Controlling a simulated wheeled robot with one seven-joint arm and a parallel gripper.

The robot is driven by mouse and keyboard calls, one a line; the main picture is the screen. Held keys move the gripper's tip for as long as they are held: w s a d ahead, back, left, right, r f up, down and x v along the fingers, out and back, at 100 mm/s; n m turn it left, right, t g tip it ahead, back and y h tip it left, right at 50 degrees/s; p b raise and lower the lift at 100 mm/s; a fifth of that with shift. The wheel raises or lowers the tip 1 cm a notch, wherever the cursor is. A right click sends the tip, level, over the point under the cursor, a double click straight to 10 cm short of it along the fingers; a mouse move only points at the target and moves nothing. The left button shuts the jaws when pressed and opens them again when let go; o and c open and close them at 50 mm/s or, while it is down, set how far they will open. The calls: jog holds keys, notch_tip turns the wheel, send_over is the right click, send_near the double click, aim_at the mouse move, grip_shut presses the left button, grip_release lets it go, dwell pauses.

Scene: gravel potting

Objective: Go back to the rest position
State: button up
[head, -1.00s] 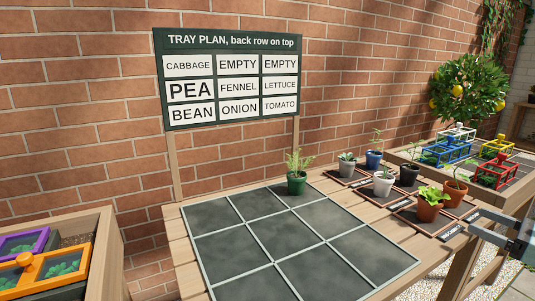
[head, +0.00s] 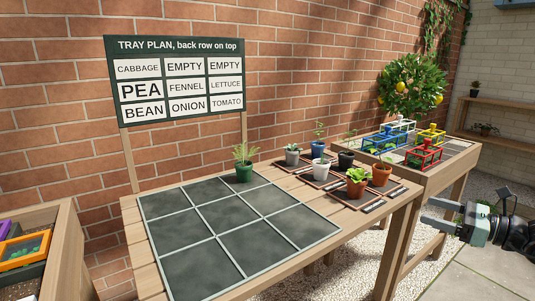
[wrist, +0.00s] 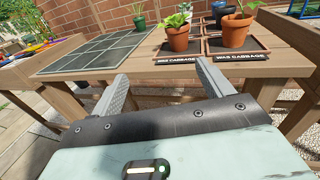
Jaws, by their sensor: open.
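My gripper (head: 428,211) is at the right in the head view, beyond the right end of the potting table, open with nothing between its fingers. In the wrist view my gripper (wrist: 162,80) has its two grey fingers spread apart, pointing at the table's edge. The table (head: 290,262) carries a dark gridded tray (head: 195,272). A green pot with a feathery plant (head: 244,173) stands at the tray's back right corner.
Several potted plants, among them a terracotta pot (head: 356,188), stand on small labelled mats on the table's right. A bench with coloured frames (head: 425,157) is behind my gripper. A plan board (head: 180,80) stands behind the tray. Paving (head: 470,275) is clear.

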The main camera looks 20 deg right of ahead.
jog(key=s+a+r+n+g+y, duration=0.1)
jog(key=a+n+g+y, duration=0.1)
jog(key=a+n+g, duration=0.75)
jog(key=s+a+n+g+y, duration=0.15)
jog(key=a+n+g, duration=0.25)
jog(key=a, duration=1.1)
jog(key=s+a+n+g+h, duration=0.1)
jog(key=s+a+n+h, duration=1.4)
jog(key=n, duration=0.8)
notch_tip(320, 180, up, 18)
jog(key=s+y+p, duration=0.2)
jog(key=p, duration=1.5)
jog(key=shift+a+f+p, duration=0.25)
jog(key=shift+p, duration=0.05)
